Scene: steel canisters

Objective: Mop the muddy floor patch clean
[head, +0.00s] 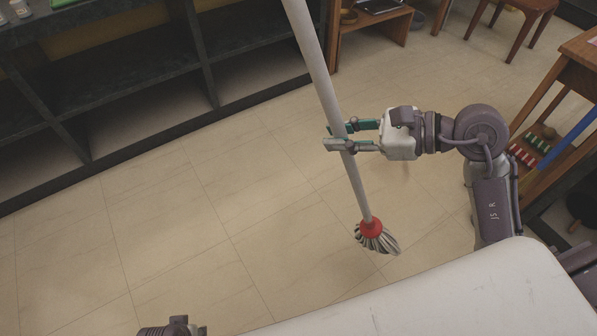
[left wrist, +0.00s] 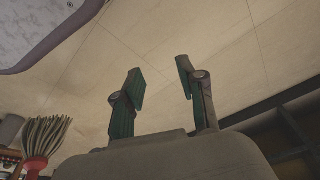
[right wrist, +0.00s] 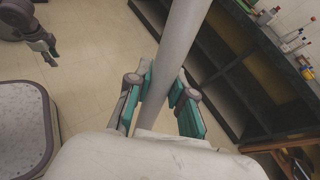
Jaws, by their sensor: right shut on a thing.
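A mop with a long grey handle (head: 321,70), a red collar (head: 370,228) and striped grey-white strands (head: 379,241) slants down over the floor. My right gripper (head: 342,140) is shut around the handle; the right wrist view shows the handle (right wrist: 176,65) between its fingers (right wrist: 163,92). I cannot tell whether the strands touch the floor. The mop head (left wrist: 42,145) also shows in the left wrist view. There my left gripper (left wrist: 160,85) is open and empty, apart from the mop. No muddy patch is visible on the pale tiles.
A dark shelf unit (head: 140,80) runs along the upper left. Wooden furniture (head: 375,30) stands at the back, a stool (head: 515,15) and a wooden desk (head: 575,70) at the right. Pale tiled floor (head: 200,220) is free left of the mop.

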